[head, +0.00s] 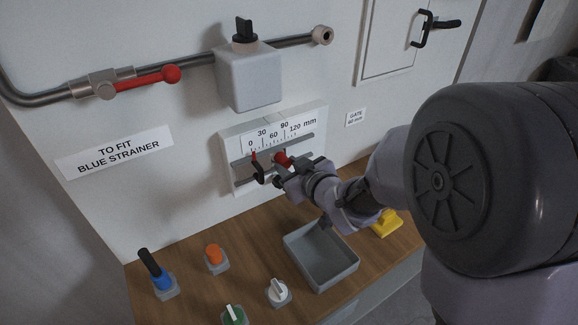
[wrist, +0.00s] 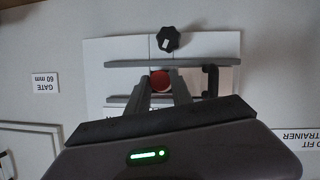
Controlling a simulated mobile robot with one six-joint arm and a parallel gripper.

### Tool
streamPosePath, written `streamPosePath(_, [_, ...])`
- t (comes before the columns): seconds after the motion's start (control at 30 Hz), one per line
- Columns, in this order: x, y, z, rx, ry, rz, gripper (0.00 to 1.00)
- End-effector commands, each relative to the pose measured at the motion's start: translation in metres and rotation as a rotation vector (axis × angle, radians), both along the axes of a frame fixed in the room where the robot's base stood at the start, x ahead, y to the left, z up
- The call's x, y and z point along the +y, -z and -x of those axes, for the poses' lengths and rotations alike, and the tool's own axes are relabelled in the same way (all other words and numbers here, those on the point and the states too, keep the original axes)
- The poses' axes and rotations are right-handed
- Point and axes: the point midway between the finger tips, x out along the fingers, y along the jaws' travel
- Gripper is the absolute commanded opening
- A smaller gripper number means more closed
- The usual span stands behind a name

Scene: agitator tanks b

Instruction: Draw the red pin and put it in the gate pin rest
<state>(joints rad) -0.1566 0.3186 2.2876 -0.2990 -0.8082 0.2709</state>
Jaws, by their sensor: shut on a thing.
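The red pin (head: 282,159) is at the gate panel (head: 312,117), below the millimetre scale; its round red head also shows in the wrist view (wrist: 159,81). My gripper (head: 287,167) reaches the panel from the right, its fingers shut on the red pin's head. The wrist view is upside down and shows both fingertips (wrist: 160,86) at the head. The pin's shaft is hidden, so I cannot tell how deep it sits. A black gate handle (head: 260,171) stands left of the pin, by a red pointer near 0. I cannot identify the gate pin rest.
A black knob (wrist: 168,39) is close to my fingers. An open grey tray (head: 322,258) and a yellow block (head: 386,224) stand on the wooden bench below. Several coloured switches stand at the bench's left. A grey box (head: 249,79) and a red-handled pipe valve (head: 145,78) are above.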

Motion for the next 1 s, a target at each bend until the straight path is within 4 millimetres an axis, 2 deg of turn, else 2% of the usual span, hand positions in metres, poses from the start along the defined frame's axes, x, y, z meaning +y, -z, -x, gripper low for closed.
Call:
streamPosePath(0.47, [-0.001, 0.000, 0.000, -0.001, 0.000, -0.001, 0.00])
streamPosePath(1.0, [-0.007, 0.000, 0.010, -0.001, 0.000, -0.001, 0.00])
